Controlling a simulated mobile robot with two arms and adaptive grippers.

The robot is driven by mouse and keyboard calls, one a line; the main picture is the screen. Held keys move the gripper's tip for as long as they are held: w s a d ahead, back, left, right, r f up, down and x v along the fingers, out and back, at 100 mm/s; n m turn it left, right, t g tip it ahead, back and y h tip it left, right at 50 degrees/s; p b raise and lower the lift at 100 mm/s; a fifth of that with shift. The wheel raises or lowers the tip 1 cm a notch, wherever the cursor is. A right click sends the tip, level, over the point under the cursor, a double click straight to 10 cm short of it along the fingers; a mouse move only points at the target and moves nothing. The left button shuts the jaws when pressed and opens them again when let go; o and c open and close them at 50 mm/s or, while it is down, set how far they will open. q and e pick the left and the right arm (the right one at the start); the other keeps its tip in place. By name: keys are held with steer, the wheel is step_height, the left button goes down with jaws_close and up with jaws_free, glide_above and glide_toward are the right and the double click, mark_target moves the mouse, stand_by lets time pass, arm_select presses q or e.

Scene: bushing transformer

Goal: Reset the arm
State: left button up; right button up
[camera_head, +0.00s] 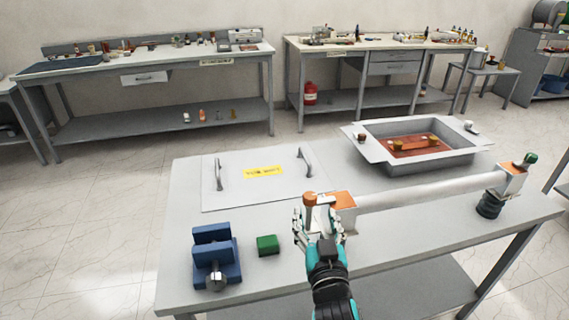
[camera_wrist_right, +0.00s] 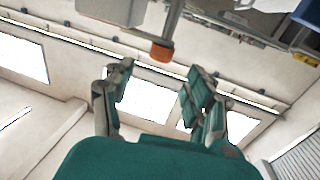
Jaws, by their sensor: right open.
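My right gripper (camera_head: 320,222) is over the front middle of the grey table, in front of an orange-capped end fitting (camera_head: 310,199) in the head view. In the right wrist view the gripper (camera_wrist_right: 158,95) has its fingers spread with nothing between them. An orange cap (camera_wrist_right: 162,51) shows just beyond the fingers there. A long white cylinder (camera_head: 430,191) runs from near the gripper to the right end of the table. Whether the gripper touches the fitting cannot be told. My left gripper is not in view.
On the table (camera_head: 187,255) are a blue block holder (camera_head: 214,260) with a bolt, a green block (camera_head: 267,245), a flat lid (camera_head: 240,190) with two handles, and an open grey tray (camera_head: 425,163). Workbenches (camera_head: 150,60) stand along the wall.

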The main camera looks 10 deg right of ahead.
steer(key=s+d+f+g, duration=0.4)
steer(key=s+f+g, duration=0.3)
steer(key=s+f, duration=0.5)
steer(key=s+f+n+g+y, duration=0.25)
steer(key=s+f+g, duration=0.55)
steer(key=s, duration=0.6)
step_height(320, 180, down, 26)
steer(key=n, duration=0.1)
steer(key=s+d+f+g, duration=0.1)
steer(key=s+d+f, duration=0.2)
steer(key=s+f, duration=1.4)
steer(key=shift+d+g, duration=0.15)
steer(key=shift+g, duration=0.25)
steer(key=shift+s, duration=0.1)
